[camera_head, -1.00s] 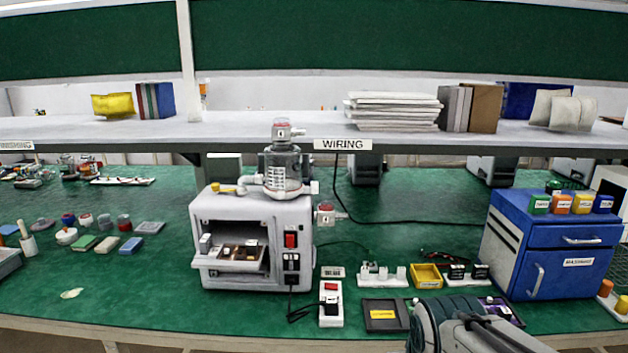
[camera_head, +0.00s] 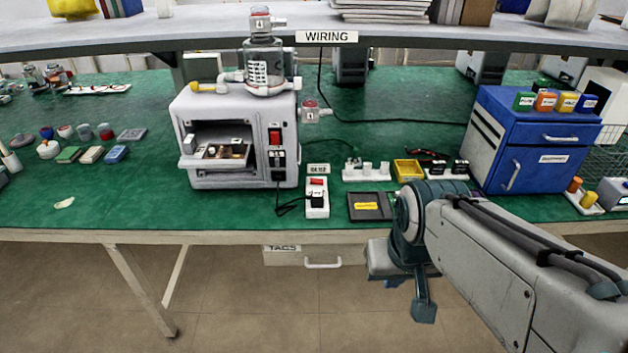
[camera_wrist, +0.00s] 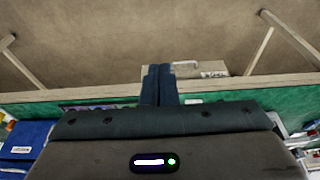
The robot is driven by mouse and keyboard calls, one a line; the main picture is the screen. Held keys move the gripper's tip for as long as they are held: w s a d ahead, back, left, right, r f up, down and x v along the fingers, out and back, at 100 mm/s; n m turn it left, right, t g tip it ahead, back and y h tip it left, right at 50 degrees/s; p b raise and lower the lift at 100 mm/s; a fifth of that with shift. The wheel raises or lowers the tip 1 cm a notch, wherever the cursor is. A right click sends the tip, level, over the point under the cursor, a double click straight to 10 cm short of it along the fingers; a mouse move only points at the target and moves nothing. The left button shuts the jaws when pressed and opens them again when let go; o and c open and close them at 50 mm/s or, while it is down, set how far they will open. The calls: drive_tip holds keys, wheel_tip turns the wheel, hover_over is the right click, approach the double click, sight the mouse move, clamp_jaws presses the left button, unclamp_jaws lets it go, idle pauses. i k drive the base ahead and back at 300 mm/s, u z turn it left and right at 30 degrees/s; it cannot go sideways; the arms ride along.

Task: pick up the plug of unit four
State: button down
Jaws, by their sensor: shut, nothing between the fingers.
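The pump unit (camera_head: 240,140) is a light grey housing with a clear canister (camera_head: 263,68) on top, whose small label appears to read 4. A black cord runs from its front panel to a white power strip (camera_head: 317,211) on the bench. A dark plug (camera_head: 317,202) appears to sit in that strip below its red switch; its details are too small to tell. My gripper, in the wrist view (camera_wrist: 159,70), is shut and empty, its two dark fingers together. In the head view it hangs before the bench's front edge, right of the strip and apart from it.
A black tray with a yellow label (camera_head: 369,207) lies right of the strip. A yellow bin (camera_head: 408,170) and white racks stand behind. A blue cabinet (camera_head: 530,140) stands at right. A TAGS drawer (camera_head: 300,257) hangs under the bench edge. The bench left of the unit's front is mostly clear.

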sight(317, 195)
drive_tip(key=z, duration=0.15)
drive_tip(key=i, duration=0.95)
drive_tip(key=u, duration=0.7)
